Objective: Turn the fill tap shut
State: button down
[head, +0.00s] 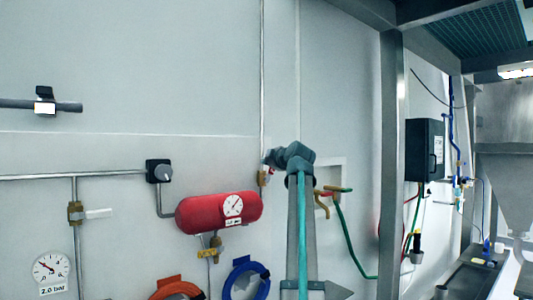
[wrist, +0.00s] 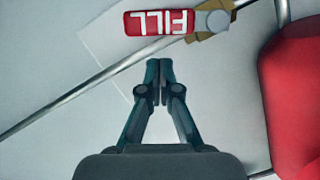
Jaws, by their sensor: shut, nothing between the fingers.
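The fill tap's red handle (wrist: 160,22), with white FILL lettering upside down, lies almost level at the top of the wrist view. Its grey pivot and brass body (wrist: 215,22) are at its right end, on a thin metal pipe. My gripper (wrist: 159,62) is shut and empty, its fingertips a little below the handle in the picture and apart from it. In the head view, my arm's dark end (head: 288,157) is beside a brass fitting (head: 264,179) with a bit of red, probably this tap, partly hidden. The fingers cannot be made out there.
A red tank (head: 220,212) with a gauge is left of my arm; it fills the wrist view's right edge (wrist: 295,95). Another brass tap (head: 210,247) is below it. A tap with red and green handles (head: 330,190) is right of my arm. Bare wall lies above.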

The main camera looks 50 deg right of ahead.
jog(key=shift+s+d+f, duration=0.15)
jog(key=shift+d+f, duration=0.05)
jog(key=shift+d, duration=0.25)
jog(key=shift+s+d+f, duration=0.15)
jog(key=shift+d+f, duration=0.05)
jog(key=shift+d, duration=0.2)
